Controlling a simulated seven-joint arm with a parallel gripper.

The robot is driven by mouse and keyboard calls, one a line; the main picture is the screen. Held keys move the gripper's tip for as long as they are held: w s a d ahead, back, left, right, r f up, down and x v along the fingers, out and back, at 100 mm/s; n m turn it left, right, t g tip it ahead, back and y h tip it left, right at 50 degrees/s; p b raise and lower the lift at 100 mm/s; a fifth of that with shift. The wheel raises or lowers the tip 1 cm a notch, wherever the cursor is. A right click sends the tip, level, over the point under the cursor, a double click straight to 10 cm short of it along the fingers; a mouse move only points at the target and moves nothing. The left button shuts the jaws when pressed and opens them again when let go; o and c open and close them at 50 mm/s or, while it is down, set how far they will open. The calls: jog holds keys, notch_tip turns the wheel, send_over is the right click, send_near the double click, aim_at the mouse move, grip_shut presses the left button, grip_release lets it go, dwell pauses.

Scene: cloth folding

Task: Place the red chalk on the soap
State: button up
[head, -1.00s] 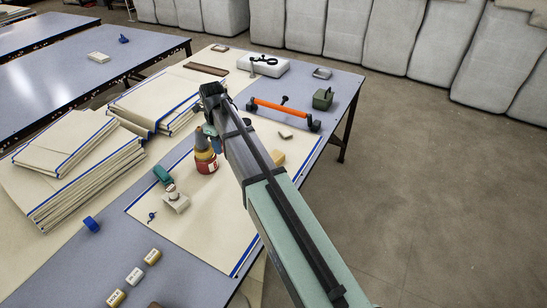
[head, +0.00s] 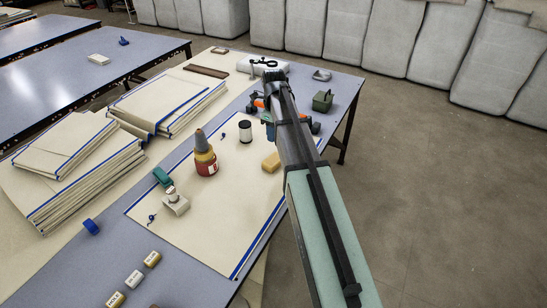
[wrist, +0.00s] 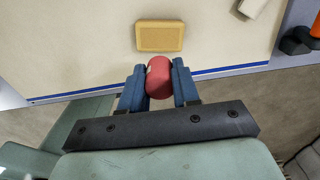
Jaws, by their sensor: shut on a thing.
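The red chalk (wrist: 160,78) is a short rounded piece held between the two blue fingers of my gripper (wrist: 159,88) in the wrist view. The yellow soap (wrist: 160,36) lies flat on the cream cloth (wrist: 80,50), just beyond the fingertips in that picture. In the head view the soap (head: 271,162) lies near the cloth's right edge, and my gripper (head: 268,118) is farther back, partly hidden by my arm. I cannot make out the chalk in the head view.
An orange-handled tool (head: 258,103) is partly behind my arm. Folded cloth stacks (head: 85,180) lie at left. Cloth around the soap is clear.

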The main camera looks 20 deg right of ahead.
aim_at(274, 159)
jog(key=shift+f, duration=4.9)
jog(key=shift+f, duration=0.1)
jog(key=o, duration=1)
jog(key=shift+o, duration=0.2)
notch_tip(274, 159, up, 12)
jog(key=shift+r, duration=0.15)
